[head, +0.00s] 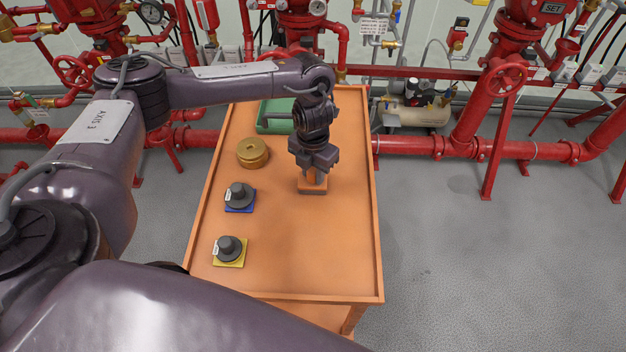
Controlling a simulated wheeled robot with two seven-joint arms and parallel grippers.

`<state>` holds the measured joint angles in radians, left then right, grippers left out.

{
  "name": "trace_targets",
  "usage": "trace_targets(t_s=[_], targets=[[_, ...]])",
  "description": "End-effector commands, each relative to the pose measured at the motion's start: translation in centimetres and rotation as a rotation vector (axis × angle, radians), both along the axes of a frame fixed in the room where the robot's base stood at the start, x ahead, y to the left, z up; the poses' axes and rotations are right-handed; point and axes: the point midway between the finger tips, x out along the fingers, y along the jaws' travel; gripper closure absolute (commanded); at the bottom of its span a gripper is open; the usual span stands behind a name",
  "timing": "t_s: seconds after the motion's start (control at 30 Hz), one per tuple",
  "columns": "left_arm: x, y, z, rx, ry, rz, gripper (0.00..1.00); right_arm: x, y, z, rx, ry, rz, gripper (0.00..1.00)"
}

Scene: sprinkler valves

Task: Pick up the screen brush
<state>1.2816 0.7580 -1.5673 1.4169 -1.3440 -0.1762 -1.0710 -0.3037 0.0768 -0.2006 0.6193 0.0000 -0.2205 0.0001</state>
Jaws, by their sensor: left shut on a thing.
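My left gripper (315,166) points down over the right part of the orange table and is shut on the upright handle of a small orange block-shaped thing, which looks like the screen brush (312,188). The block's wide base is below the fingers, at or just above the tabletop; I cannot tell if it touches. The fingers hide the top of the handle. Bristles cannot be made out. My right gripper is not in view.
The orange table (310,265) has a raised rim. On it are a brass round piece (252,152), a dark knobbed part on a blue pad (239,196), another on a yellow pad (229,250), and a green tray (275,117) at the back. Red pipes (480,110) stand behind. The front right tabletop is clear.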

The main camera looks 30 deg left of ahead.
Motion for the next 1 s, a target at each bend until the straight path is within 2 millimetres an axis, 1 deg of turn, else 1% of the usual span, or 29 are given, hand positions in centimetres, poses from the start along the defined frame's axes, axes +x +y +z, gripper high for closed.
trace_targets(t_s=[0.27,0.37,0.47,0.5,0.57,0.63,0.7,0.8,1.0], targets=[[0.1,0.0,0.4,-0.001,-0.002,0.0,0.96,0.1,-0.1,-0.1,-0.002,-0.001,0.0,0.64],[0.1,-0.1,1.1,-0.002,-0.004,0.0,0.96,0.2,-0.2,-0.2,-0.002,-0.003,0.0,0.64],[0.2,-0.1,2.3,-0.002,-0.005,-0.001,0.96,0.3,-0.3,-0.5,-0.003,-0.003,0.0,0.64],[0.1,0.0,3.0,-0.001,-0.005,-0.001,0.96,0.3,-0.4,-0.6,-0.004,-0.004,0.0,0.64],[0.2,0.0,4.5,-0.001,-0.007,-0.001,0.96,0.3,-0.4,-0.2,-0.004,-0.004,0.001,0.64],[0.2,0.0,6.4,0.0,-0.009,-0.002,0.96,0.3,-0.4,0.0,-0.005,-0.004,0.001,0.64],[0.3,0.0,8.5,0.001,-0.009,-0.002,0.96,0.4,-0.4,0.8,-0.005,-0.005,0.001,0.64],[0.2,0.0,10.9,0.002,-0.008,-0.002,0.96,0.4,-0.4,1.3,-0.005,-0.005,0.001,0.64],[0.1,0.0,15.2,0.001,-0.006,-0.001,0.96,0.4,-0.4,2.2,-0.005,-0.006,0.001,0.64]])
